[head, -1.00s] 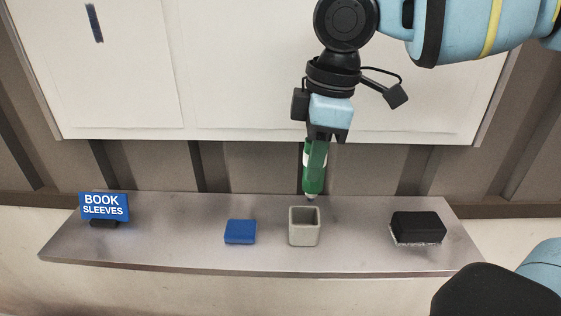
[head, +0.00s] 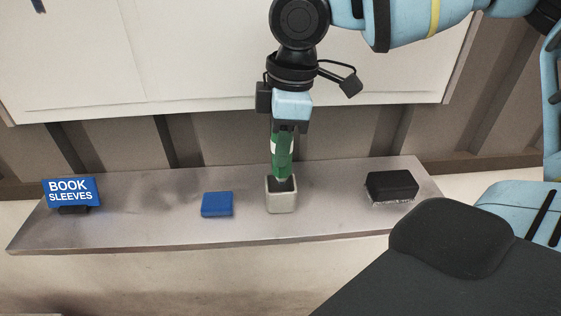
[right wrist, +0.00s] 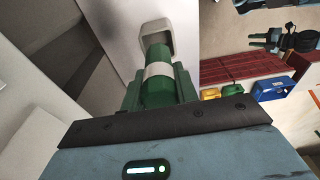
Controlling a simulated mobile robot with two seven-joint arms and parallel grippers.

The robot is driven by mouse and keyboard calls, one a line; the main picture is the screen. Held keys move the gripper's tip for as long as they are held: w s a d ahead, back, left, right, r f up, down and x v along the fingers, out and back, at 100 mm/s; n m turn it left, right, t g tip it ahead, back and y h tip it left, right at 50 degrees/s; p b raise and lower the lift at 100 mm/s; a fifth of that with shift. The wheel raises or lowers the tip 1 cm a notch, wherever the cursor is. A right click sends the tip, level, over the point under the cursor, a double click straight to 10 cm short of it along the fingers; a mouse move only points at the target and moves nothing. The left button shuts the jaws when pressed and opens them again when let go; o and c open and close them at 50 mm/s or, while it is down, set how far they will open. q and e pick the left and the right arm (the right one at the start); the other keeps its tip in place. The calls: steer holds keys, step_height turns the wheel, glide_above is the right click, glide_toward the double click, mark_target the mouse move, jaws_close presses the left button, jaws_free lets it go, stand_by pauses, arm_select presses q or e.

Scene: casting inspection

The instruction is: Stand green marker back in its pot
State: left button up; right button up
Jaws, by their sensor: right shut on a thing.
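The green marker (head: 282,159) with a white band is upright, its lower end at the mouth of the small light grey square pot (head: 282,199). I cannot tell whether the tip is inside the pot or just above it. My right gripper (head: 283,138) points down and is shut on the upper part of the marker. In the right wrist view the marker (right wrist: 158,88) points at the pot (right wrist: 155,35), whose rim shows around its far end.
The metal shelf (head: 160,233) also bears a blue block (head: 217,204) left of the pot, a black eraser (head: 391,185) to the right and a blue "BOOK SLEEVES" sign (head: 72,192) at far left. A whiteboard (head: 190,60) stands behind. The shelf has gaps between these things.

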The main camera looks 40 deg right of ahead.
steer(key=shift+f, duration=2.3)
steer(key=shift+f, duration=0.1)
steer(key=o, duration=1)
steer(key=shift+c, duration=0.2)
steer(key=shift+f, duration=0.1)
step_height(320, 180, up, 7)
steer(key=shift+a+f, duration=0.15)
steer(key=shift+r, duration=0.65)
